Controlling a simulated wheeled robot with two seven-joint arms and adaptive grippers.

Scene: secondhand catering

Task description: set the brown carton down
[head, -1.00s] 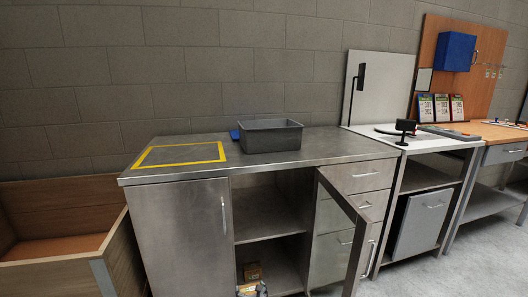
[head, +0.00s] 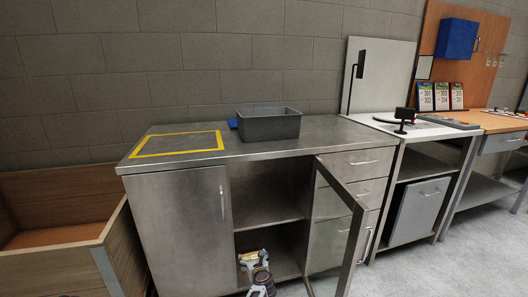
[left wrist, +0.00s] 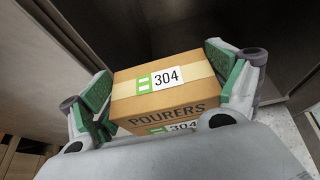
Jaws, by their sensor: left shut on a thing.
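The brown carton (left wrist: 165,100) sits between the green-padded fingers of my left gripper (left wrist: 160,88) in the left wrist view. It bears a white and green 304 label and the word POURERS. My left gripper is shut on it from both sides. In the head view the carton (head: 247,257) and my left gripper (head: 257,270) show low in front of the open cabinet bay. Whether the carton touches any surface is hard to tell. My right gripper is out of view.
The steel counter (head: 190,158) carries a yellow-taped square (head: 180,143) and a grey bin (head: 269,125). Below is an open bay with a middle shelf (head: 265,211). Its open door (head: 345,210) juts out on the right. A wooden crate (head: 125,240) stands left.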

